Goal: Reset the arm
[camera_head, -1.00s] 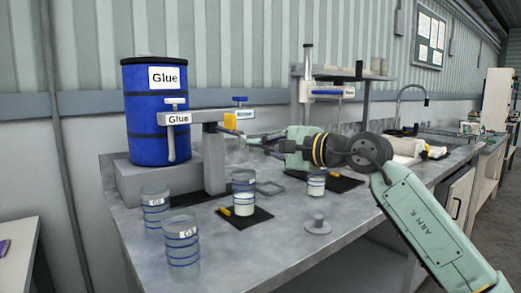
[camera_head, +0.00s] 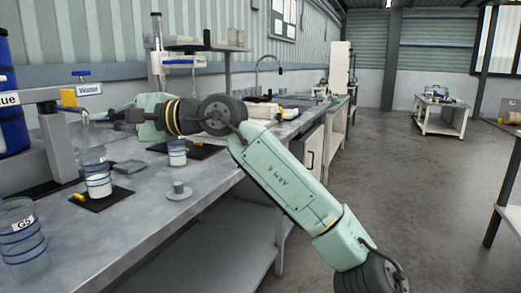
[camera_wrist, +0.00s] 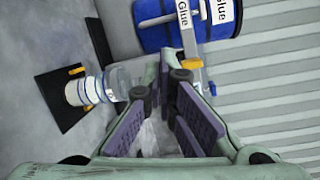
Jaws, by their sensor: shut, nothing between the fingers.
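My arm (camera_head: 285,185) reaches from the lower right to the upper left of the head view, out over the grey workbench (camera_head: 150,215). My gripper (camera_head: 86,116) is at its far end, small in that view, just below the Water label (camera_head: 90,90). In the wrist view my gripper (camera_wrist: 168,78) is shut, with nothing between its purple-padded fingers. A clear, blue-banded beaker (camera_head: 97,186) stands on a black mat below my gripper. It also shows left of the fingers in the wrist view (camera_wrist: 105,86).
The blue Glue drum (camera_head: 10,130) stands at the left edge, beside a grey dispenser stand (camera_head: 55,150). A beaker marked G5 (camera_head: 22,245) is at the front left. Another beaker (camera_head: 177,155) is further along the bench. Open floor (camera_head: 400,170) lies to the right.

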